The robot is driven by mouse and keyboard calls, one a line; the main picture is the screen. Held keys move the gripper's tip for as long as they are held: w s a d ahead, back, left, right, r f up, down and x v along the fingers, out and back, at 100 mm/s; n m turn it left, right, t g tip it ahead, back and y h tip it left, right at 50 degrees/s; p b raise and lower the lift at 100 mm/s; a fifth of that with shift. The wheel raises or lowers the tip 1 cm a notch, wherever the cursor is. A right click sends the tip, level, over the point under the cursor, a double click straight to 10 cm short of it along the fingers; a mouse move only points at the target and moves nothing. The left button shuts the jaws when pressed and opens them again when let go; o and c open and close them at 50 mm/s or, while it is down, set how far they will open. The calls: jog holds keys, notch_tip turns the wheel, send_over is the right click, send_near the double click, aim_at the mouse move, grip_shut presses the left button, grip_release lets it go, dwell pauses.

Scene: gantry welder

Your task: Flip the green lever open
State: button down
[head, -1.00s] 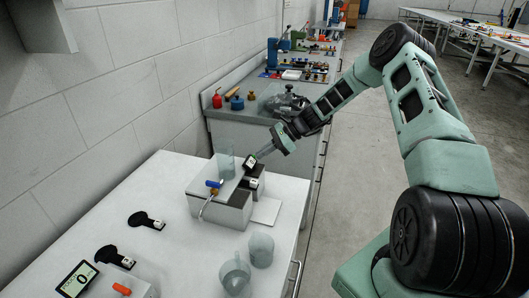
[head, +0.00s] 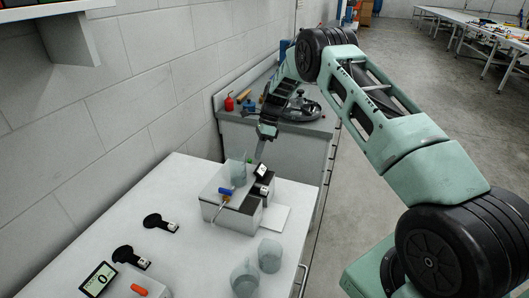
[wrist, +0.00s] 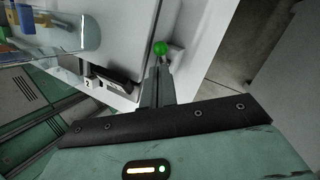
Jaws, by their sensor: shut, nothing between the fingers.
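The green lever's round knob (wrist: 160,47) shows in the wrist view just beyond the tips of my gripper (wrist: 158,72). In the head view a small bit of green (head: 250,161) shows between the clear beaker (head: 235,173) and my gripper (head: 259,156). My gripper is shut and empty, pointing down over the back of the grey box (head: 237,213). In the wrist view the fingers hide most of what lies below the knob. I cannot tell whether they touch the lever.
Two clear beakers (head: 270,256) (head: 245,278) stand at the front right.

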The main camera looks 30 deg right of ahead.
jog(key=shift+d, duration=0.1)
jog(key=shift+s+r+p, duration=0.1)
jog(key=shift+r+p, duration=0.4)
jog(key=shift+r, duration=0.3)
jog(key=d+b+v, duration=0.1)
jog(key=b+v, duration=0.1)
jog(key=v, duration=1.1)
jog(key=shift+w+f, duration=0.2)
jog(key=shift+w, duration=0.2)
